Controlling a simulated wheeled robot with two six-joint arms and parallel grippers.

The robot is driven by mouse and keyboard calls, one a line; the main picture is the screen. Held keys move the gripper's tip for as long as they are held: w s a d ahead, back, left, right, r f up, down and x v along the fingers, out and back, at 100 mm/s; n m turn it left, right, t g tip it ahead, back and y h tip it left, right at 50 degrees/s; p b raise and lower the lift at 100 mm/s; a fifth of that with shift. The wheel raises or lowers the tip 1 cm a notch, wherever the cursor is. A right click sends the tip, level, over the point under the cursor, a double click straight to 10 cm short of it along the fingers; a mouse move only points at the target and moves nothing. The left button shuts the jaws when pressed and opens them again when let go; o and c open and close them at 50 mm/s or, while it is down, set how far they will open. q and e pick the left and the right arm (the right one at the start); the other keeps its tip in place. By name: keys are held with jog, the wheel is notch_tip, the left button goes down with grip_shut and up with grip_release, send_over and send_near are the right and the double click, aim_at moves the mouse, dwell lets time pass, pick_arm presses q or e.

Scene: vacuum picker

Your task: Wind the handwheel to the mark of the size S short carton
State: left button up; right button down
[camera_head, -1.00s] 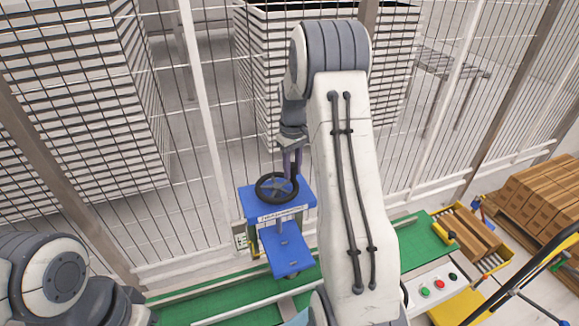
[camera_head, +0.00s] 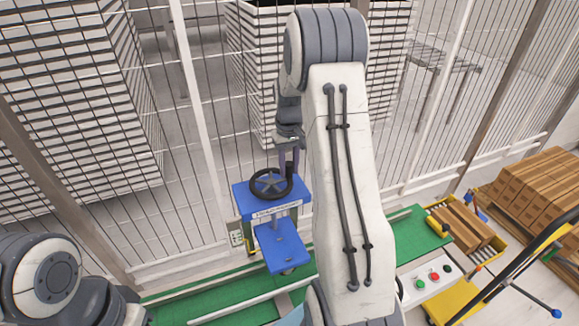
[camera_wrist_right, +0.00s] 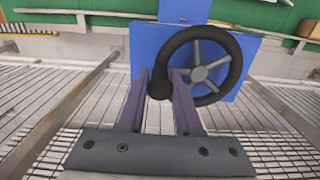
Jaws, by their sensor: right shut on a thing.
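The black handwheel (camera_head: 269,184) with grey spokes sits on top of a blue stand (camera_head: 242,199). A pale label strip (camera_head: 276,211) runs along the stand's front edge; its marks are too small to read. My right gripper (camera_head: 289,164) reaches down to the back right of the wheel. In the right wrist view, the fingers of my right gripper (camera_wrist_right: 160,88) are shut on the wheel's black handle knob (camera_wrist_right: 160,82), and the wheel (camera_wrist_right: 199,73) lies just right of them. My left gripper is out of view; only part of my left arm shows at the lower left.
A green conveyor (camera_head: 195,306) runs below the stand. A control panel (camera_head: 426,283) with coloured buttons is at the lower right. Brown cartons (camera_head: 540,190) are stacked at the right, near a yellow trolley (camera_head: 458,308). A wire fence (camera_head: 205,130) stands close behind the stand.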

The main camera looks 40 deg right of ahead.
jog(key=c, duration=0.7)
grip_release()
notch_tip(320, 180, up, 11)
jog(key=shift+f+b, duration=0.2)
jog(key=shift+b, duration=0.95)
jog(key=shift+a, duration=0.1)
jog(key=s+a+f+n+b, duration=0.1)
jog(key=s+a+n, duration=0.15)
jog(key=a, duration=0.85)
jog(key=s+a+n, duration=0.2)
jog(key=s+a, duration=0.1)
jog(key=a, duration=0.8)
jog(key=s+a+f+n, duration=0.2)
jog(key=s+a, duration=0.1)
jog(key=s, duration=0.4)
jog(key=s+a+f+n, duration=0.1)
jog(key=s+a+f, duration=0.1)
jog(key=s+a, duration=0.2)
jog(key=s+a+f+n+y+b, duration=0.1)
jog(key=s+a, duration=0.3)
jog(key=s, duration=0.6)
jog(key=shift+a+f+n, duration=0.25)
jog(key=shift+f+n, duration=0.5)
jog(key=shift+n, duration=0.1)
